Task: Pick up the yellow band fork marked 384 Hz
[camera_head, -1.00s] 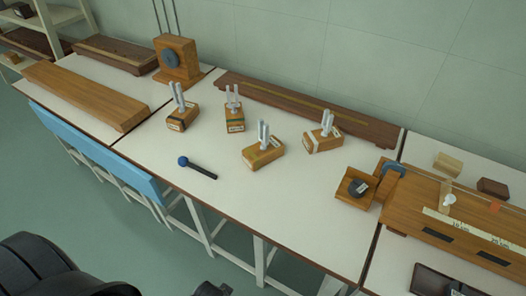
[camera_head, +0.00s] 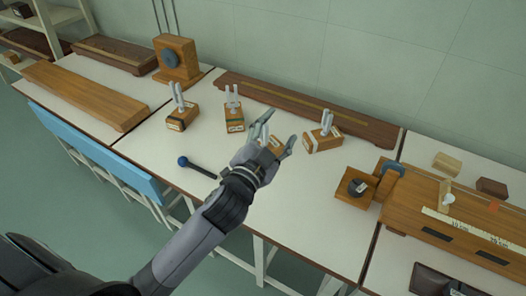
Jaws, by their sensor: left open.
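Several tuning forks stand upright on small wooden boxes on the white bench. The front middle fork box (camera_head: 274,146) showed a yellowish band in the earlier frame; now my left gripper (camera_head: 278,134) is over it and hides most of it and its fork. The gripper's fingers are spread apart. I cannot tell whether they touch the fork. The frequency marks are too small to read. My right gripper is not in view.
A blue-headed mallet (camera_head: 196,167) lies left of my gripper. A long dark wooden board (camera_head: 300,107) runs along the wall behind the forks. A wooden block with a dark disc (camera_head: 356,187) stands at the right.

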